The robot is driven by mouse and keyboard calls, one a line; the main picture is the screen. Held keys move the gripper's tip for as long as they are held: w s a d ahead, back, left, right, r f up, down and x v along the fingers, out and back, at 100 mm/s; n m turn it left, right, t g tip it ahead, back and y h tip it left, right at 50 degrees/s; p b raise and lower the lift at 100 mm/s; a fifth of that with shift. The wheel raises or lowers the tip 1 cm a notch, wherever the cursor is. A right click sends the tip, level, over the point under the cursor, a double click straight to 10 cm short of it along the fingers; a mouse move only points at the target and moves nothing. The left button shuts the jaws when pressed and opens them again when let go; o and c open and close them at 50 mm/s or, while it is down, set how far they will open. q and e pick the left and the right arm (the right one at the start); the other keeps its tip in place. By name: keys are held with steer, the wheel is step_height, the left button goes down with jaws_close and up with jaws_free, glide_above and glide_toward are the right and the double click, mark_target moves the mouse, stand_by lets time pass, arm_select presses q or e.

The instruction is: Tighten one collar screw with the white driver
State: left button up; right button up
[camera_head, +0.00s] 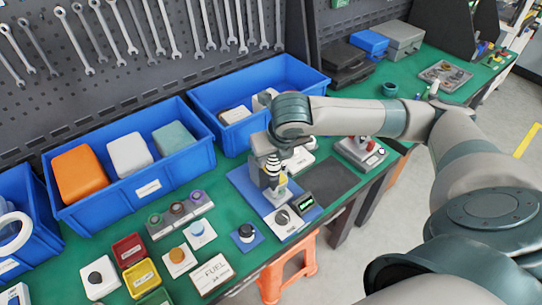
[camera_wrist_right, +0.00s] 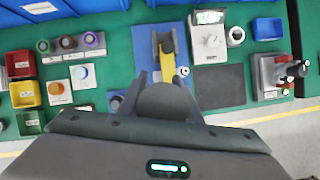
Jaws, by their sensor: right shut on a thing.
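My right gripper (camera_head: 274,186) reaches down over the blue mat (camera_head: 247,183) on the bench. In the right wrist view, the right gripper (camera_wrist_right: 164,80) is shut on a dark rounded-ended thing (camera_wrist_right: 165,101). I cannot tell if this is the white driver; most of it is hidden. A yellow part (camera_wrist_right: 166,56) with a dark top shows just beyond the fingertips; it also shows below the gripper in the head view (camera_head: 280,191). A small white round part (camera_wrist_right: 182,71) is beside it. Collar screws are too small to make out. My left gripper is not in view.
A white box with a dark dial (camera_head: 283,217) and a small display (camera_head: 306,201) stand close to the gripper. A blue-based knob (camera_head: 247,237) and a row of coloured knobs (camera_head: 179,213) lie left. Blue bins (camera_head: 150,187) line the back. A dark pad (camera_head: 328,184) is at right.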

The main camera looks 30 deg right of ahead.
steer(key=shift+f+b, duration=0.3)
steer(key=shift+f, duration=0.5)
stand_by(0.8)
steer(key=shift+f+p, duration=0.4)
steer(key=shift+p, duration=1.35)
stand_by(4.7)
